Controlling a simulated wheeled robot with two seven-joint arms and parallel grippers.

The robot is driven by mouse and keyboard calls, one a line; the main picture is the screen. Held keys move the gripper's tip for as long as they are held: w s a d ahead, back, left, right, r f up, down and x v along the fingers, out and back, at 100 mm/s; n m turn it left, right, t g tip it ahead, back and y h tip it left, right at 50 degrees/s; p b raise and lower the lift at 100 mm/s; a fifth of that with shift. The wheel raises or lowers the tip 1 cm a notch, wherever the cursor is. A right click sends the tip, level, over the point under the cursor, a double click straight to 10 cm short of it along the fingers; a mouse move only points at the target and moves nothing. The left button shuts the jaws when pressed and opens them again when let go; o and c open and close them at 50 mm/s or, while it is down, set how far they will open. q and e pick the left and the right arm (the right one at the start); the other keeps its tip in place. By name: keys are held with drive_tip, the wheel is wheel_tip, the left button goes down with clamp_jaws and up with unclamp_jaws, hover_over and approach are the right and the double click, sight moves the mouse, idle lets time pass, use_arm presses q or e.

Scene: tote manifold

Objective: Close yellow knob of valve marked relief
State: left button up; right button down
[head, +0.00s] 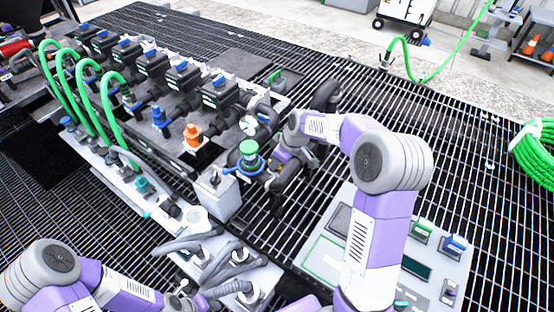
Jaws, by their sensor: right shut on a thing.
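My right gripper (274,168) is at the black pipework (325,98) at the right end of the manifold, just right of a green and blue capped fitting (249,155). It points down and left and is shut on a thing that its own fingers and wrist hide. I cannot make out a yellow knob or a relief marking; the gripper and arm cover part of that area. My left gripper (183,288) is low in the picture near grey hoses, small and unclear, so its jaws cannot be judged.
A row of black valve blocks (178,75) with blue tops runs to the upper left. Green hoses (108,100) arch beside it. An orange fitting (193,136) and a grey box (214,192) stand near the gripper. A grey control panel (325,250) lies under my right arm. Open grating lies right.

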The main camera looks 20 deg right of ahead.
drive_tip(key=shift+m+h, duration=0.3)
drive_tip(key=shift+m, duration=0.3)
drive_tip(key=c, duration=1.1)
unclamp_jaws()
drive_tip(key=p+v, duration=0.2)
drive_tip(key=v, duration=0.5)
drive_tip(key=shift+s+r, duration=0.2)
drive_tip(key=shift+s, duration=0.05)
